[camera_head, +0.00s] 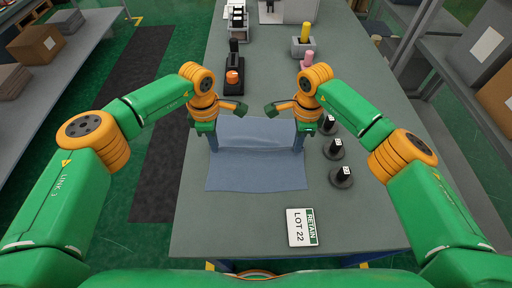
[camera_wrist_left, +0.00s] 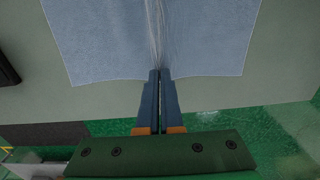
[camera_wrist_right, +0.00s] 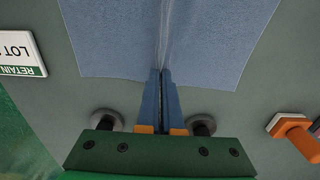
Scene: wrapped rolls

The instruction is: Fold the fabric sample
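The blue fabric sample (camera_head: 256,175) lies on the grey-green table, with a raised crease across its middle between my two grippers. My left gripper (camera_head: 213,149) is at its left edge, fingers pointing down. In the left wrist view the fingers (camera_wrist_left: 155,74) are shut on the fabric's edge (camera_wrist_left: 105,40), where the crease starts. My right gripper (camera_head: 298,149) is at the right edge. In the right wrist view its fingers (camera_wrist_right: 165,74) are shut on the fabric (camera_wrist_right: 215,40), with the crease running away from them. The fabric's far part lies flat beyond the grippers.
A white card reading RETAIN LOT 22 (camera_head: 301,227) lies at the near right. Several dark round weights (camera_head: 341,178) stand right of the fabric. A black and orange tool (camera_head: 233,77) stands at the far left; pink (camera_head: 307,60) and yellow (camera_head: 304,36) items stand at the far right.

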